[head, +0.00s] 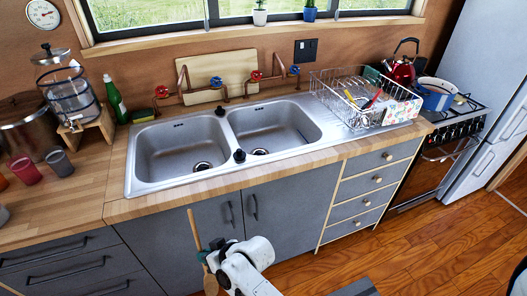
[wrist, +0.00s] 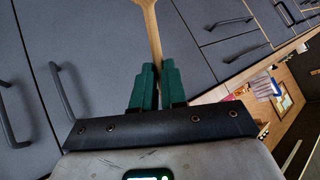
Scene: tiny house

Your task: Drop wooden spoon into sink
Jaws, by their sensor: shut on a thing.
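The wooden spoon (head: 194,228) is held upright in front of the grey cabinet doors, below the counter's front edge. In the wrist view its pale handle (wrist: 151,28) runs up from between the green fingers. My gripper (head: 208,257), also in the wrist view (wrist: 158,72), is shut on the spoon. The steel sink (head: 160,187) has two basins and is set in the counter, above and behind the spoon in the head view. Both basins look empty. The sink does not show in the wrist view.
A dish rack (head: 352,98) with dishes stands on the drainer at right. Red and blue tap handles (head: 216,82) are behind the basins. A green bottle (head: 116,100) and a drink dispenser (head: 68,92) stand left. The counter's front edge (head: 205,186) lies between spoon and sink.

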